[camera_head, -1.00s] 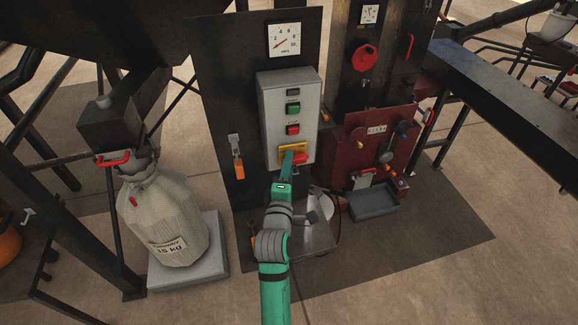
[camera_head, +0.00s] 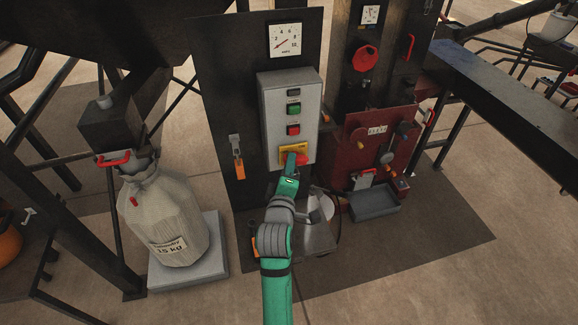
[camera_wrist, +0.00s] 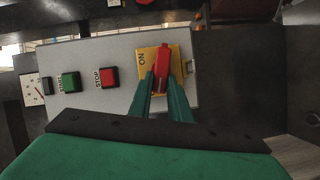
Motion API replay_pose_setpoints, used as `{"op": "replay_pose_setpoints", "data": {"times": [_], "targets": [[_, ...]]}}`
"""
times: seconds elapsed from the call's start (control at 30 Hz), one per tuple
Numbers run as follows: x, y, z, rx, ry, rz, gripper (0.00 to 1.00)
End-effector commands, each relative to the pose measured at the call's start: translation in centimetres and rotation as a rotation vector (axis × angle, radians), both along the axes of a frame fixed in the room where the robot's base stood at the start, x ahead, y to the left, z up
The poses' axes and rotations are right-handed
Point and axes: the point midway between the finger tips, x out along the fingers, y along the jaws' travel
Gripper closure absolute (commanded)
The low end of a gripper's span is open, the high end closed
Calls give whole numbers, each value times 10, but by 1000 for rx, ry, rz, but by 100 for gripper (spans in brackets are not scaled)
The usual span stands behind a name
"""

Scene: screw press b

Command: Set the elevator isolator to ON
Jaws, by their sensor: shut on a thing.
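The elevator isolator is a red handle (camera_wrist: 162,68) on a yellow plate (camera_wrist: 147,66) at the low end of a grey control box (camera_head: 268,110). The letters ON stand on the plate, left of the handle in the wrist view. The handle lies nearly upright in that view, crosswise to the box's length, and does not point at ON. My gripper (camera_wrist: 162,80) is shut on the handle, one green finger on each side. In the head view my gripper (camera_head: 292,165) covers part of the plate and handle.
A green START button (camera_wrist: 70,82) and a red STOP button (camera_wrist: 109,77) sit on the same box. A lever with an orange grip (camera_head: 238,168) is on the dark panel to the left. A red machine (camera_head: 350,160) stands close on the right.

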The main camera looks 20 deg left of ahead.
Motion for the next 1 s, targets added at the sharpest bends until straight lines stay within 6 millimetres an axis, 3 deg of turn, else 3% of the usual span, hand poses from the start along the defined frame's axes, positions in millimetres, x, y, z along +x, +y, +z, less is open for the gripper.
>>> {"op": "replay_pose_setpoints", "data": {"times": [1.0], "targets": [[11,-17,16,795,535,-8,100]]}}
